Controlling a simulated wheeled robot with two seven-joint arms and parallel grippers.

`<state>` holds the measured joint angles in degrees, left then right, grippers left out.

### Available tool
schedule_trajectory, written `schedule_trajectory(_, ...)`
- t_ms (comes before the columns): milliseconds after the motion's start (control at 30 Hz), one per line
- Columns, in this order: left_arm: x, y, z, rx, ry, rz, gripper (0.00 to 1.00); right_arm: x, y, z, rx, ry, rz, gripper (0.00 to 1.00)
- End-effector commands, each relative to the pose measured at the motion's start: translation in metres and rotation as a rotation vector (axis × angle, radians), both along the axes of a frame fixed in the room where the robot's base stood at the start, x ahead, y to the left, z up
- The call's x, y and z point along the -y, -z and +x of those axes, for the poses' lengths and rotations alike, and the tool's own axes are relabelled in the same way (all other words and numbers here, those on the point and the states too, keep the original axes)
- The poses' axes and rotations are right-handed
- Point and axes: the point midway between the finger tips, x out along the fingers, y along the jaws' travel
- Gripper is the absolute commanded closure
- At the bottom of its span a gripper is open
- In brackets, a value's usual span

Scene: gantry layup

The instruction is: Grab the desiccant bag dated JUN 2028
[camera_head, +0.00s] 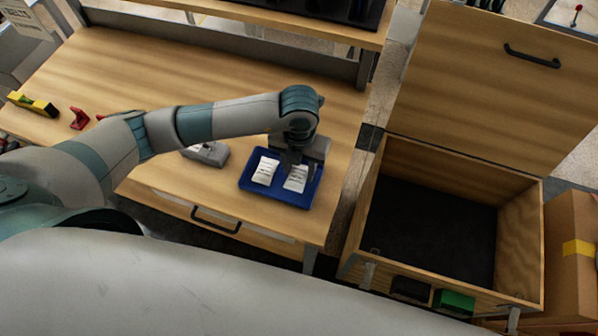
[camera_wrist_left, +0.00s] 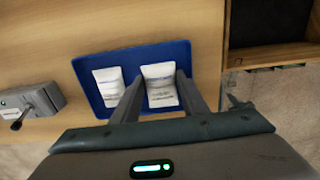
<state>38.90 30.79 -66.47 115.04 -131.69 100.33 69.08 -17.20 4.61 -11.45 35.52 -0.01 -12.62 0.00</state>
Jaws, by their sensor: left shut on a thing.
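Two white desiccant bags lie in a blue tray (camera_head: 289,199) on the wooden workbench. The left bag (camera_head: 265,171) lies free and also shows in the left wrist view (camera_wrist_left: 109,86). The right bag (camera_head: 296,181) sits between the fingers of my left gripper (camera_head: 294,165), which is shut on it. In the left wrist view, the fingers flank this bag (camera_wrist_left: 160,86) on both sides, at or just above the tray. Both bags carry dark print, but it is too small to read, so I cannot tell their dates. My right gripper is not in view.
A grey device (camera_head: 207,153) stands left of the tray. A yellow level (camera_head: 33,104) and a red item (camera_head: 79,119) lie at the bench's far left. An open wooden crate (camera_head: 458,165) with a raised lid stands right of the bench. A cardboard box (camera_head: 571,225) is beyond it.

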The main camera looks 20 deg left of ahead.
Motion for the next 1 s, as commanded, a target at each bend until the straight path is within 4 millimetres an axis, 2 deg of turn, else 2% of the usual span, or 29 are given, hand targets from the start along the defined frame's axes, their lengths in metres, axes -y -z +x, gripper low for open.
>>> schedule_trajectory(133, 0.002, -0.020, 0.001, 0.005, 0.003, -0.003, 0.82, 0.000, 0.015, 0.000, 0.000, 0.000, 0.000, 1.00)
schedule_trajectory(500, 0.069, -0.062, -0.029, 0.004, 0.008, -0.005, 0.82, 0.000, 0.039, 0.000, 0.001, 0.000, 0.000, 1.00)
schedule_trajectory(600, 0.083, -0.074, -0.034, 0.006, 0.006, -0.002, 0.82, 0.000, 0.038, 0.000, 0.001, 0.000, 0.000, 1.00)
schedule_trajectory(800, 0.102, -0.086, -0.043, 0.002, 0.004, -0.001, 0.82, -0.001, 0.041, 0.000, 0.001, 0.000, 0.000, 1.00)
schedule_trajectory(1000, 0.107, -0.090, -0.047, 0.000, 0.001, 0.000, 0.82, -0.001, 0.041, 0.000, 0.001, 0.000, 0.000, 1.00)
